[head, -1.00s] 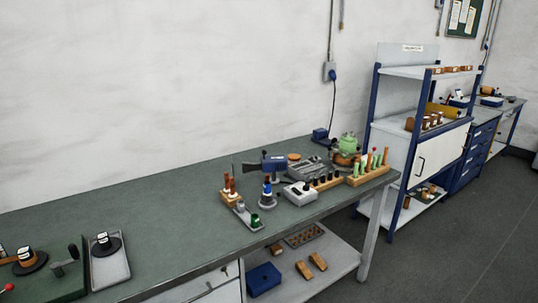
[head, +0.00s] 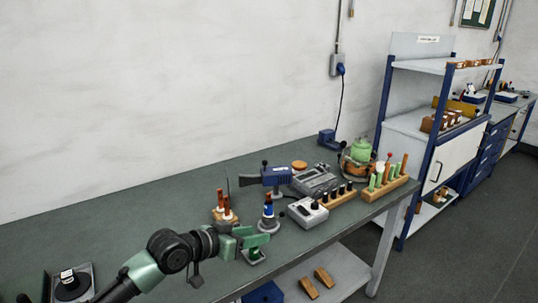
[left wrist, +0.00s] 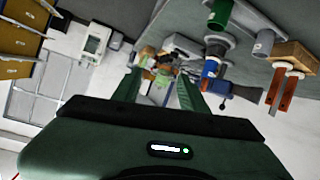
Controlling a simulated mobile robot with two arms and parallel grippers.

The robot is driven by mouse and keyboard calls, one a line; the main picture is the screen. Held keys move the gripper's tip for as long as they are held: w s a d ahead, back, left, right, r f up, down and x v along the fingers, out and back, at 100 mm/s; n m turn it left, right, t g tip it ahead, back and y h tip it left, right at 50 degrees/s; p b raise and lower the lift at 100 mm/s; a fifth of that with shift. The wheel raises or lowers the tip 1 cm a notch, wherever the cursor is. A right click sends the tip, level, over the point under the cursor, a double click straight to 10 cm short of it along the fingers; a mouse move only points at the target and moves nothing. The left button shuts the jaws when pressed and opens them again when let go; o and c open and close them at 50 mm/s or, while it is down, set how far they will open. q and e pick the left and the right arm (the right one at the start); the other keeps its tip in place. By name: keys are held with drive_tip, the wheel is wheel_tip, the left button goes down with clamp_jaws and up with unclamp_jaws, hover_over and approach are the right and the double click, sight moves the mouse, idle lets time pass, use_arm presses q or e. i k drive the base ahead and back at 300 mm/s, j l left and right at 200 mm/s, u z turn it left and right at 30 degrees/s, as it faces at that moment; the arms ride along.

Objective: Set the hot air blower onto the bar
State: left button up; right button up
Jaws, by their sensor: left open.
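The blue hot air blower (head: 276,176) stands on the green bench, with its dark nozzle end to the left. It appears to show in the left wrist view (left wrist: 240,91) beyond the fingers, at the right. I cannot tell for sure which thing is the bar. My left gripper (head: 260,249) is open and empty near the bench's front edge. It is nearer the camera than the blower and apart from it. Its two green fingers show spread in the left wrist view (left wrist: 158,88). My right gripper is not in view.
A blue-topped bottle-like tool (head: 268,213) stands between my left gripper and the blower. A wooden block with red-brown handled tools (head: 224,212) is at its left. A grey box (head: 307,212) and a rack of green handles (head: 385,183) stand right. The bench is clear at left back.

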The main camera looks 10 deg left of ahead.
sight(277, 175)
drive_tip(key=i+j, duration=0.15)
drive_tip(key=i, duration=0.25)
drive_tip(key=i+j, duration=0.15)
drive_tip(key=i, duration=0.25)
drive_tip(key=i+j, duration=0.15)
drive_tip(key=i, duration=0.25)
